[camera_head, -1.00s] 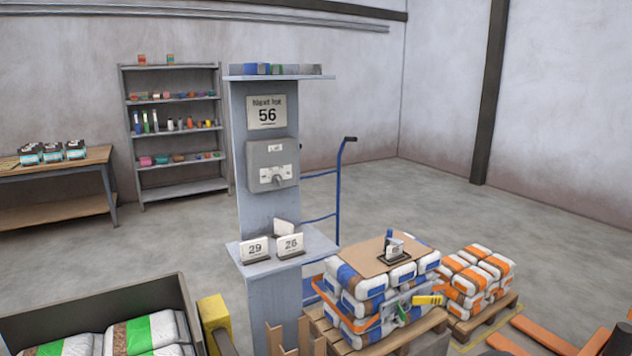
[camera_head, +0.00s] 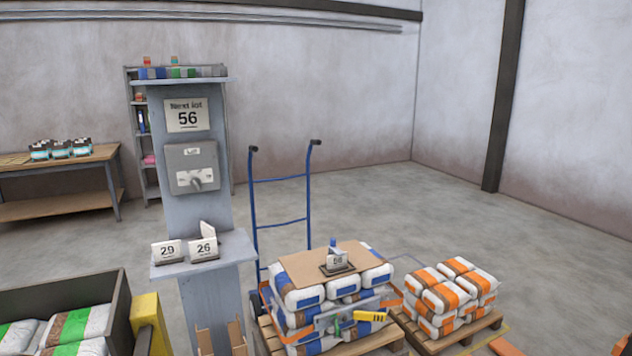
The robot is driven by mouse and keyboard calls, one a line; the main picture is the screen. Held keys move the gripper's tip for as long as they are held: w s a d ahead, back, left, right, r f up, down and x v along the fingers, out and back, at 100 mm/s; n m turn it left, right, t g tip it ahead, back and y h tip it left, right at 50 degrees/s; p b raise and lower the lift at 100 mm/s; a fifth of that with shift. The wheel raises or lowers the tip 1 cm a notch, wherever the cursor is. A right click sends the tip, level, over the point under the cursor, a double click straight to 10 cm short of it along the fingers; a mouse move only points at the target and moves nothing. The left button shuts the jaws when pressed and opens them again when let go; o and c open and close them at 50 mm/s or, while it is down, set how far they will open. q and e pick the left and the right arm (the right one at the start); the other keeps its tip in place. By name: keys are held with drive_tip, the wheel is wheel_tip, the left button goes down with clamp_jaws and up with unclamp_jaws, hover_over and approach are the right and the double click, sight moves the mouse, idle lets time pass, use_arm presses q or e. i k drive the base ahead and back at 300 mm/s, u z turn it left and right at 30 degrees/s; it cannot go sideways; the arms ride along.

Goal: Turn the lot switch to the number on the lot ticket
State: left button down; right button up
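The lot switch is a grey box (camera_head: 191,168) on a grey post, with a small "Lot" label and a light plate carrying a knob (camera_head: 197,181). The knob's setting is too small to read. Above it a white sign (camera_head: 187,115) reads "Next lot 56". On the post's lower shelf (camera_head: 172,269) stand a card reading 29 (camera_head: 167,251) and a card reading 26 (camera_head: 204,249). A further card (camera_head: 208,229) stands behind them, its face not readable. A small holder with a card (camera_head: 337,262) sits on the stacked bags; its number is hard to read. Neither of my grippers shows.
White-and-blue bags (camera_head: 303,298) on a pallet stand right of the post, with orange-striped bags (camera_head: 452,289) beyond. A blue hand truck (camera_head: 280,180) stands behind. A bin of green-striped bags (camera_head: 122,300) and a yellow post (camera_head: 146,312) are at lower left. Open floor lies behind.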

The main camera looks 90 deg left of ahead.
sight(196, 183)
drive_tip(key=z, duration=0.65)
drive_tip(key=i, duration=0.25)
drive_tip(key=u, duration=2.95)
drive_tip(key=i, duration=0.25)
drive_tip(key=u, duration=1.8)
drive_tip(key=k, duration=0.6)
drive_tip(key=u, duration=0.35)
drive_tip(key=i, duration=1.9)
drive_tip(key=z, duration=0.4)
